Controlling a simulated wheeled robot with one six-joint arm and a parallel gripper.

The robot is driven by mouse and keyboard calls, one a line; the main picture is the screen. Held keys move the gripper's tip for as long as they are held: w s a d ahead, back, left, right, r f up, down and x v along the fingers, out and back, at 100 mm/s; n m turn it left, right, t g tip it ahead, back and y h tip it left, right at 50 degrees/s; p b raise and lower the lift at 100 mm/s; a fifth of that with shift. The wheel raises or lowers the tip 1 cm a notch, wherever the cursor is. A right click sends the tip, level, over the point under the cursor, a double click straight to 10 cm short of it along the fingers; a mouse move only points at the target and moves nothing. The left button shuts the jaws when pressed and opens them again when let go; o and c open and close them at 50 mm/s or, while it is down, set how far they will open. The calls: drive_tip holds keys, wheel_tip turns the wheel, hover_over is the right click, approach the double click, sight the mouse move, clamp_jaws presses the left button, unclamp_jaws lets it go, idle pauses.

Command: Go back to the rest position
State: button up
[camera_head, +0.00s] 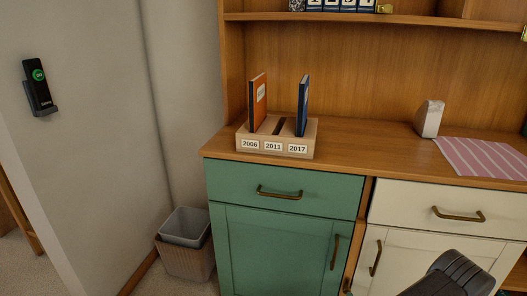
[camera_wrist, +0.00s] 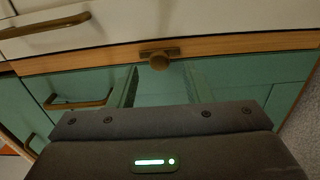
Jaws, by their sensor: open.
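My gripper (camera_wrist: 160,82) shows in the wrist view, its dark grey body filling the bottom of the picture with a lit green light on it. Its jaws are open with nothing seen between them. They point at the cabinet front, near a brass knob (camera_wrist: 159,61) on a wooden strip; I cannot tell the distance. In the head view a dark part of my arm (camera_head: 452,277) shows at the lower right, in front of the white cabinet. The gripper's fingers are not seen there.
A wooden holder (camera_head: 243,131) labelled 2006, 2011 and 2017 holds an orange book (camera_head: 257,103) and a blue book (camera_head: 302,106); its middle slot looks empty. Green drawer (camera_head: 285,185) and white drawer (camera_head: 445,208) are shut. A bin (camera_head: 185,258) stands left. A white block (camera_head: 430,118) is on the counter.

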drive_tip(key=p+v, duration=0.2)
drive_tip(key=v, duration=0.9)
drive_tip(key=w+d+n+b, duration=0.2)
drive_tip(key=w+d+n, duration=0.1)
drive_tip(key=w+n, duration=1.1)
drive_tip(key=shift+r+n, duration=0.2)
drive_tip(key=shift+n, duration=0.4)
idle(0.6)
idle(0.4)
